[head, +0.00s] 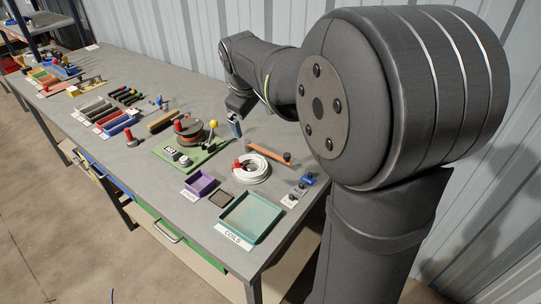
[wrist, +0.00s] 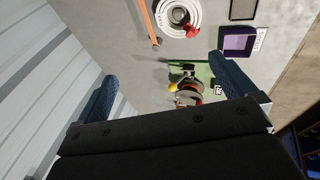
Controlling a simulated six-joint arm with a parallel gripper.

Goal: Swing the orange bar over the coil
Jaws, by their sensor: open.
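The orange bar (head: 268,153) lies behind the white coil (head: 251,171) in the head view, with a dark knob near its right end. In the wrist view the bar (wrist: 149,20) runs beside the coil (wrist: 166,20), apart from it and not across it. A red piece (wrist: 191,32) sits at the coil's edge. My gripper (head: 235,127) is open above the bench, behind and left of the coil in the head view. In the wrist view its two blue fingers (wrist: 162,68) are wide apart with nothing held between them.
A green board (head: 203,153) with a reel and a yellow-knobbed lever stands left of the coil. A purple tray (head: 200,186), a dark square (head: 221,198) and a teal tray (head: 250,218) are in front. Small blocks (head: 300,190) lie to the right. A corrugated wall runs behind the bench.

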